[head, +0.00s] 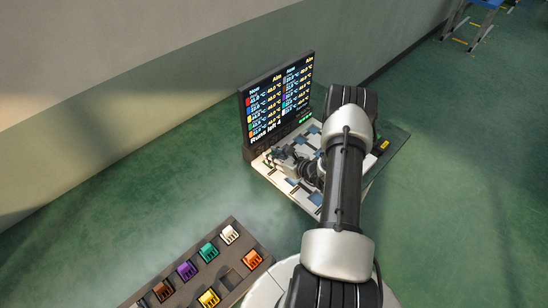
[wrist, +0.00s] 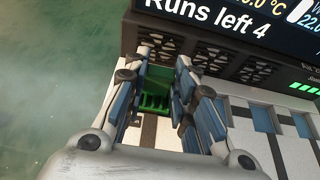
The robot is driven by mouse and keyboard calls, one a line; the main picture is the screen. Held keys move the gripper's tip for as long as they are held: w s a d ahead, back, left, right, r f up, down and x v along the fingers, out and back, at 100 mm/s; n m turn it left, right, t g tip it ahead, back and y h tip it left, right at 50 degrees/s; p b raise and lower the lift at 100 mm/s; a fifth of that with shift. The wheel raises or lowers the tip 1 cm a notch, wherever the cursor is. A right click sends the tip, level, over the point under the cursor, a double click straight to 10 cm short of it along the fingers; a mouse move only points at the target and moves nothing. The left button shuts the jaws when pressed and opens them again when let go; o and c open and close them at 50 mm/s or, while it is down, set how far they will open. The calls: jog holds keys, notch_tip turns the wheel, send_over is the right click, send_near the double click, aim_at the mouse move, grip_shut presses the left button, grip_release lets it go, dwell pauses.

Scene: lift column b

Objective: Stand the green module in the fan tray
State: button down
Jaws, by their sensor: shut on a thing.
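A green module (wrist: 155,98) with ribs sits between the fingers of my gripper (wrist: 160,88) in the wrist view; my gripper is shut on it. The module is close to the fan tray (wrist: 212,62), a dark strip with lattice fan grilles under the display, near its left end. I cannot tell whether the module touches the tray or is inside it. In the head view my gripper (head: 300,168) is low over the pale board, by the display's foot, and the green module is hidden there.
A display (head: 278,95) stands at the back of a pale board (head: 282,181) with blue recessed squares. A dark rack (head: 187,290) at the bottom holds several coloured modules, including a teal one (head: 208,252). A small yellow-marked piece (head: 384,145) lies right of my arm.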

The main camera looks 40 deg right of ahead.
jog(key=shift+r, duration=0.1)
jog(key=c, duration=1.3)
grip_release()
jog(key=shift+c, duration=0.2)
